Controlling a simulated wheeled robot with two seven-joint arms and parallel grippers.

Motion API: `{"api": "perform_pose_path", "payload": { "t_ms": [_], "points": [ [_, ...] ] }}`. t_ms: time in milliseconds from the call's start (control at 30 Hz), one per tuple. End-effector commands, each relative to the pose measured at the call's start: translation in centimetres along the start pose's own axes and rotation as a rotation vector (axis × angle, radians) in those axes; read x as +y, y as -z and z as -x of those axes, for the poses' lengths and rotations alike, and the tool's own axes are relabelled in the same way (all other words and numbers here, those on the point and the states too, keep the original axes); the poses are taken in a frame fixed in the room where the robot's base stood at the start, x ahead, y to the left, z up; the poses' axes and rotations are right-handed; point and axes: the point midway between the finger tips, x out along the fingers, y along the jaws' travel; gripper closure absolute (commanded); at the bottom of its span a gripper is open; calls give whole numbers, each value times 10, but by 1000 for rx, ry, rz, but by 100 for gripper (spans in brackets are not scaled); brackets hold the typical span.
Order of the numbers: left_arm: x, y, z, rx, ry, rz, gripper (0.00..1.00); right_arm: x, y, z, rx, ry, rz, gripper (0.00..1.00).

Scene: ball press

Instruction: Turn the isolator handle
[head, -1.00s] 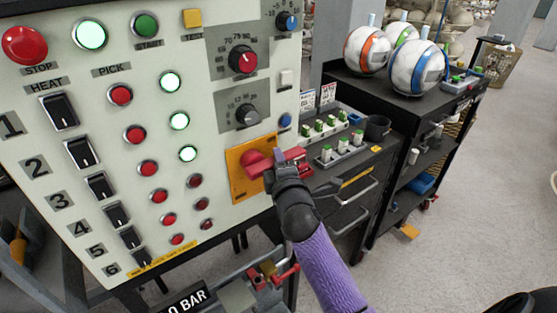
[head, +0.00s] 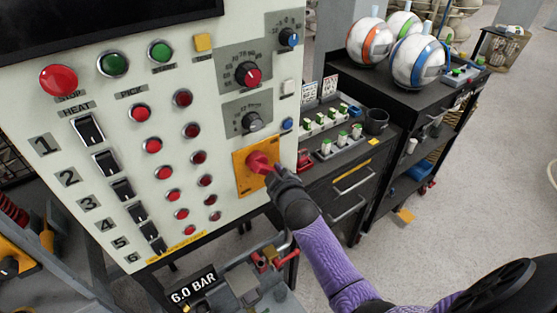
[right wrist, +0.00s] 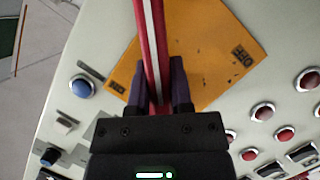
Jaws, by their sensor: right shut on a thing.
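The isolator handle (head: 258,162) is red and sits on a yellow square plate (head: 243,180) at the lower right of the control panel. In the right wrist view the handle (right wrist: 151,35) is a red bar with a white stripe, standing edge-on over the plate (right wrist: 215,50). The plate has an ON label at its left and an OFF label at its right. My right gripper (head: 274,176) is at the handle; in the wrist view its two dark fingers (right wrist: 158,92) close on both sides of the bar. My left gripper is out of view.
The panel (head: 135,85) carries lamps, knobs and black switches; its lamps look unlit. A dark cabinet (head: 350,185) with small racks and a cup (head: 377,121) stands just right. A 6.0 BAR display (head: 193,283) is below the panel. Open floor lies at right.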

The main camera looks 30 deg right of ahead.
Motion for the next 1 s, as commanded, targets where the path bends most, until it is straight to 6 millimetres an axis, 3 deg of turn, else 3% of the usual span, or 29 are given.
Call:
{"api": "perform_pose_path", "payload": {
  "t_ms": [400,1000],
  "points": [
    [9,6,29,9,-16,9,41,-16,3,2,-4,151,-355,100],
    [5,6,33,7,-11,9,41,-32,10,5,-3,291,-699,100]
  ]
}}
